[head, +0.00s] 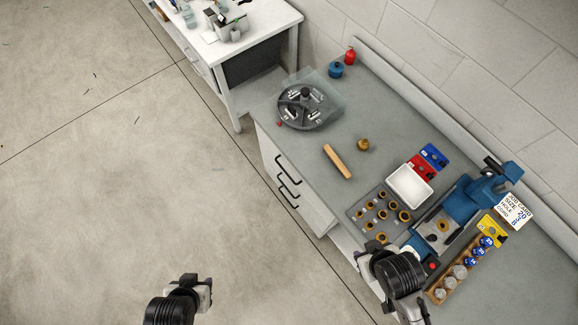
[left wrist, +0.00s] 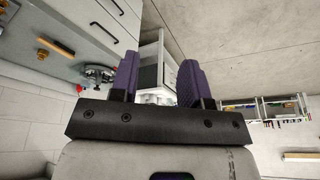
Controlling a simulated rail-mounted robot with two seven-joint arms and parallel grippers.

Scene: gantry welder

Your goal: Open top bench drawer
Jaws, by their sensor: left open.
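The grey-topped bench (head: 330,150) has a white drawer unit with several dark bar handles on its front. The top drawer's handle (head: 287,167) is the one nearest the bench top, and its drawer looks shut. My left gripper (head: 202,288) is over the floor, in front of and well apart from the drawers. In the left wrist view its two purple fingers (left wrist: 158,82) are spread with nothing between them. Drawer handles (left wrist: 56,47) show at that view's upper left, outside the fingers. My right gripper (head: 366,262) is near the bench's front edge; its fingers are unclear.
On the bench are a round dark fixture (head: 305,106), a wooden bar (head: 337,161), a tray of brass parts (head: 367,213), a white bin (head: 409,187) and a blue machine (head: 465,203). A white table (head: 270,22) stands beyond. The floor before the drawers is clear.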

